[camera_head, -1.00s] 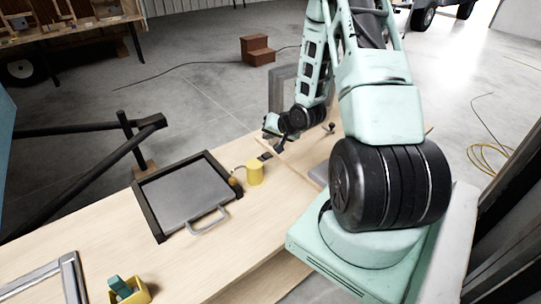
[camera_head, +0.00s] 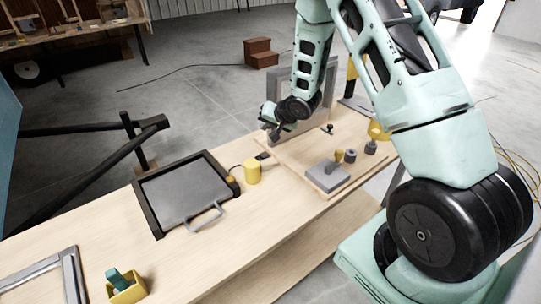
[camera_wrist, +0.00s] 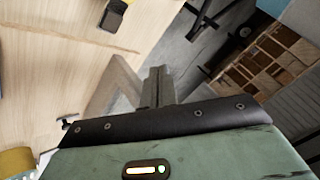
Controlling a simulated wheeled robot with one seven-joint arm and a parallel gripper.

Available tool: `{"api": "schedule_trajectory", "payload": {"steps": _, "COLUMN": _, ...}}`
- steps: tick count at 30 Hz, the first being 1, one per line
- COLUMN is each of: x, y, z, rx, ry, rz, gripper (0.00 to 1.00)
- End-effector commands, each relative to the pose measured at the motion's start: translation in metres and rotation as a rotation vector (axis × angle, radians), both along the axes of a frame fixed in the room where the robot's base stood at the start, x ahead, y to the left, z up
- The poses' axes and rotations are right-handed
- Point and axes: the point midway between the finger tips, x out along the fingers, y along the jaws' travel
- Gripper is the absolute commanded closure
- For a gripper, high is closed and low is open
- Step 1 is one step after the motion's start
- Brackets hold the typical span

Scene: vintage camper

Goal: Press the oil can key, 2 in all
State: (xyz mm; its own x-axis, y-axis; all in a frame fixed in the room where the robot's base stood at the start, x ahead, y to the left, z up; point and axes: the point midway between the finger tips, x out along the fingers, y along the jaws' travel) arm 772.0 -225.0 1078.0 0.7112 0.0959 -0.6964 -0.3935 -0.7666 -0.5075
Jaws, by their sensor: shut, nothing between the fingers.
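A yellow cylinder (camera_head: 252,172), which may be the oil can, stands upright on the wooden bench right of a grey tray. A small black block (camera_head: 262,156) lies just behind it; I cannot tell whether this is the key. A small black piece also shows at the top of the wrist view (camera_wrist: 113,14). My gripper (camera_head: 271,133) is above the back edge of the bench, beyond the black block and apart from it. In the wrist view its fingers (camera_wrist: 158,88) are together and empty. No marking on a key is readable.
The black-rimmed grey tray (camera_head: 207,221) has a handle at its front. A grey upright frame (camera_head: 303,110) stands close behind my gripper.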

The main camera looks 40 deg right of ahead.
Motion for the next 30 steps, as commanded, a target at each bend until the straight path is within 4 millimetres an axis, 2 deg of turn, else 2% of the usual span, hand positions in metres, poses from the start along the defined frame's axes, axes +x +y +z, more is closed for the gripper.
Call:
{"api": "schedule_trajectory", "payload": {"steps": 11, "x": -0.001, "y": 0.0, "z": -0.009, "rx": 0.0, "ry": 0.001, "rz": 0.0, "gripper": 1.0}}
{"api": "schedule_trajectory", "payload": {"steps": 30, "x": -0.001, "y": -0.001, "z": -0.084, "rx": 0.0, "ry": 0.001, "rz": -0.001, "gripper": 1.0}}
